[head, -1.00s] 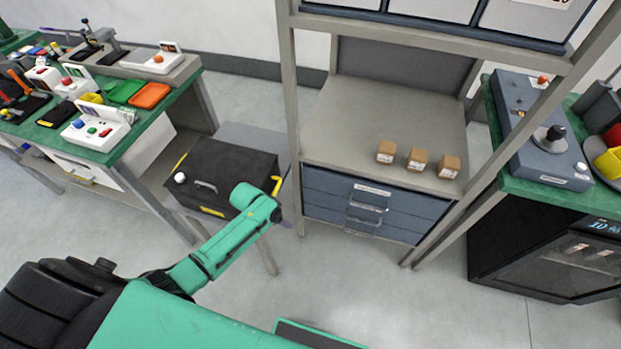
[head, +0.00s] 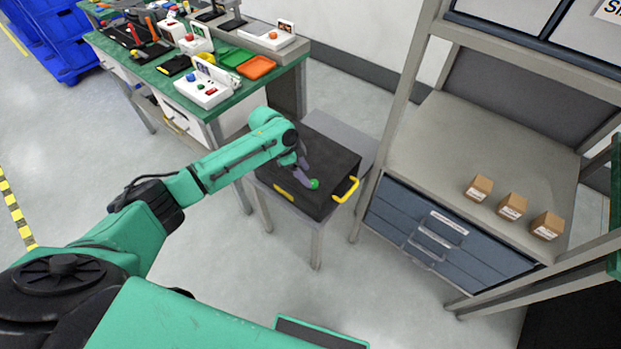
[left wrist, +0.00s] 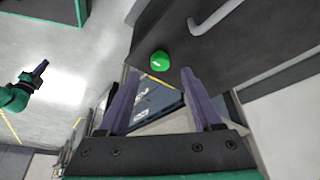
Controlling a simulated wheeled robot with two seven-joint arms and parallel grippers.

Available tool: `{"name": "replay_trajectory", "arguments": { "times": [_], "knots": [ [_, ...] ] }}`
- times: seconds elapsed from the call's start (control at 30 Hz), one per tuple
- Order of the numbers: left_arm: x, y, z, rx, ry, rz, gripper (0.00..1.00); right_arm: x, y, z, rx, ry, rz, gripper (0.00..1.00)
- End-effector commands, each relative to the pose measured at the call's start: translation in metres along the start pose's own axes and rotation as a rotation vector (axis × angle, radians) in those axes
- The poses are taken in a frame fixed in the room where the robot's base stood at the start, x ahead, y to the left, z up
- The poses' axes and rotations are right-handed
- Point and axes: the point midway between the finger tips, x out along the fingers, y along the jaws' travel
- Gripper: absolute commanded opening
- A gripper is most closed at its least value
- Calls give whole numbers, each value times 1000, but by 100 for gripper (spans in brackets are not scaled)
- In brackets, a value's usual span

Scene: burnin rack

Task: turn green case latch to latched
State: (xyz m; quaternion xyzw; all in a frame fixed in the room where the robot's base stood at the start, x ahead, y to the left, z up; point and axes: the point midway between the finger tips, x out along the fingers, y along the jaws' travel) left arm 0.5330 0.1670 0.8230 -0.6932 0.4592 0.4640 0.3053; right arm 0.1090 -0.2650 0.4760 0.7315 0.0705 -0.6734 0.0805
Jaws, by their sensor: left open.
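The black case (head: 325,150) lies on a small grey stand, with a yellow handle (head: 346,190) at its right and a yellow strip on its front. The green latch knob (head: 314,183) is on its front edge; its exact angle is not clear. My left gripper (head: 304,172) is over the front of the case, fingertips close to the knob. In the left wrist view the green knob (left wrist: 159,61) lies between and just beyond the two open purple fingers (left wrist: 157,85), apparently untouched. My arm hides the left part of the case, including the white knob. My right gripper (left wrist: 40,70) appears small at the left.
A grey rack (head: 400,130) with blue drawers (head: 450,235) and small boxes (head: 512,206) stands right of the case. A green-topped bench (head: 150,70) with devices stands behind and left. The floor in front is clear. A grey bar handle (left wrist: 215,18) on the case is near the knob.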

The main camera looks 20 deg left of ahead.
Motion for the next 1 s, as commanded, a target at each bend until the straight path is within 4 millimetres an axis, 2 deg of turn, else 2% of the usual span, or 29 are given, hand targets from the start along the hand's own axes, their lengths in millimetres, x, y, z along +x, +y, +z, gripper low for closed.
{"name": "replay_trajectory", "arguments": {
  "times": [0.1, 0.2, 0.5, 0.53, 0.6, 0.7, 1.0],
  "knots": [
    [27, 0, 0, 0, -1, 0, 66, 1, 0, -2, 0, 3, -1, 0],
    [40, -1, 0, 0, 0, -2, 66, 2, -2, -3, 0, 6, -2, 0],
    [46, 0, 0, 1, 0, -2, 66, 3, -8, -6, 0, 11, -11, 0],
    [46, 0, 0, 1, 0, -2, 59, 3, -9, -6, 0, 11, -12, 0],
    [46, 0, 0, 1, 0, -2, 32, 3, -9, -6, -1, 11, -12, 0],
    [46, 0, 0, 0, 0, -2, 0, 3, -8, -7, -1, 11, -11, 0],
    [45, 0, 0, -19, 0, -8, 0, -1, -7, -7, -1, 11, -9, 0]
  ]
}}
